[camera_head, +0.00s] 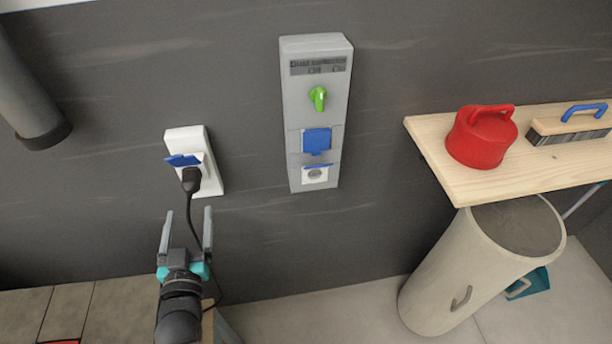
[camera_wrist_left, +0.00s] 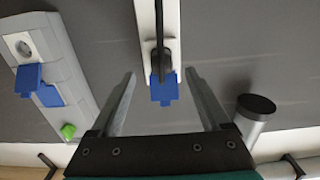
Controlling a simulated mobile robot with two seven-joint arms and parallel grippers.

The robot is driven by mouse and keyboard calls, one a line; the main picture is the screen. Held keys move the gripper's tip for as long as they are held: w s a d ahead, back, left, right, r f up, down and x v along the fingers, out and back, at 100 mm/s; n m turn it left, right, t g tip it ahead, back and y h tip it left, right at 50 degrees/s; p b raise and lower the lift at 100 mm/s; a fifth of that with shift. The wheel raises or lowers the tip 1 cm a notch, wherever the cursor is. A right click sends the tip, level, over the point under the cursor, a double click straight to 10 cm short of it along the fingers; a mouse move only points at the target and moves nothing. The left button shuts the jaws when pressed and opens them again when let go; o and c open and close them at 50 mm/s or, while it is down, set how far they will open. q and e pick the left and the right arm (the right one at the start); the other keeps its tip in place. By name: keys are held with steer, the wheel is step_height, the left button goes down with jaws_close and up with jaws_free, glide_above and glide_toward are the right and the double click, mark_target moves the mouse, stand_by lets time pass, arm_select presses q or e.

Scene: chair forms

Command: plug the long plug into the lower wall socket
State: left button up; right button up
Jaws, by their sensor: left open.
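The black plug (camera_head: 191,182) sits at the front of the white wall socket (camera_head: 214,181), under its raised blue lid (camera_head: 183,160). Its cable (camera_head: 190,220) hangs down past my left gripper. The plug also shows in the left wrist view (camera_wrist_left: 160,61). My left gripper (camera_head: 188,212) is open just below the plug, with its fingers to either side and apart from it. A grey wall panel (camera_head: 294,120) stands to the right. Its lower socket (camera_head: 315,175) is empty with its blue lid raised; the socket above has its blue lid (camera_head: 316,140) shut. My right gripper is not in view.
A green knob (camera_head: 318,98) juts from the panel. A grey pipe (camera_head: 25,90) is at the upper left. A wooden shelf (camera_head: 455,175) at the right bears a red canister (camera_head: 480,138) and a brush (camera_head: 570,127), above a pale bin (camera_head: 440,285). The wall between the sockets is clear.

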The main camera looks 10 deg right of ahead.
mark_target(190, 188)
arm_select(q)
steer(key=shift+a+r, duration=0.15)
steer(key=shift+r, duration=0.25)
steer(key=shift+w, duration=0.1)
steer(key=shift+w+f, duration=0.1)
steer(key=shift+w, duration=0.3)
steer(key=w+b, duration=0.3)
steer(key=w, duration=0.5)
steer(key=shift+w+d+b, duration=0.1)
steer(key=shift+d+b, duration=0.1)
steer(key=shift+b, duration=0.2)
steer(key=shift+p, duration=0.35)
stand_by(0.4)
steer(key=shift+c, duration=0.2)
jaws_close()
stand_by(0.4)
